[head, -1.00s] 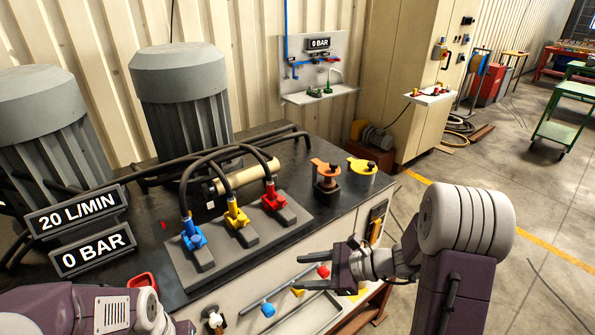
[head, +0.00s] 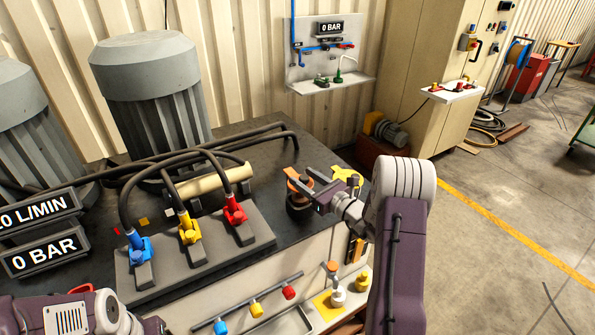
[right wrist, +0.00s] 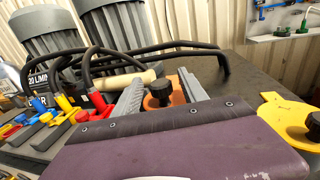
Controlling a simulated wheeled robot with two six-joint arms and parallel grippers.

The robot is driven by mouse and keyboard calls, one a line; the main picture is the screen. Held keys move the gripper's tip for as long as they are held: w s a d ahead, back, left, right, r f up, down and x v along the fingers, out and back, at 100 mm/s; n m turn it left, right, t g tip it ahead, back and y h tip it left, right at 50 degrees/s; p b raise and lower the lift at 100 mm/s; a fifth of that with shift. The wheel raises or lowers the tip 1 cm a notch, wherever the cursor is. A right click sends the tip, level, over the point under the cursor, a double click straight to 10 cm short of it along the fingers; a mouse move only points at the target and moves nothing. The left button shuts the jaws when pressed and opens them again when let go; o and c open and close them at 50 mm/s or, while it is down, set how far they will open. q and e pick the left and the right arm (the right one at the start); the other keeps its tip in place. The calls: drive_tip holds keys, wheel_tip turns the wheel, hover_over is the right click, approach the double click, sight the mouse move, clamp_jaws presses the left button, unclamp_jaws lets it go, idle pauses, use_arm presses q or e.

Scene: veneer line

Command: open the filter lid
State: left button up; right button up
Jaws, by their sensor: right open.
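A dark round filter pot with an orange lid (head: 294,187) stands on the dark bench top near its right end, and the lid looks shut. In the right wrist view, the orange lid (right wrist: 181,94) has a black knob (right wrist: 158,95) between my two fingers. A second pot with a yellow lid (head: 347,175) stands behind it to the right, and its lid (right wrist: 284,112) also shows in the right wrist view. My right gripper (head: 299,178) is open at the orange lid, its fingers on either side of the knob. Contact cannot be told. My left gripper is out of view.
Blue, yellow and red valves (head: 188,230) with black hoses stand on a grey block left of the pots. A tan cylinder (head: 192,182) lies behind them. Grey motors (head: 155,90) stand at the back. Small taps (head: 257,309) line the bench front. The floor at right is open.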

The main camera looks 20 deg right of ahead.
sight(300, 176)
drive_tip(key=x, duration=0.2)
drive_tip(key=shift+w, duration=0.4)
drive_tip(key=shift+w+a, duration=0.2)
drive_tip(key=shift+a, duration=0.05)
drive_tip(key=shift+c, duration=0.3)
clamp_jaws()
idle(0.6)
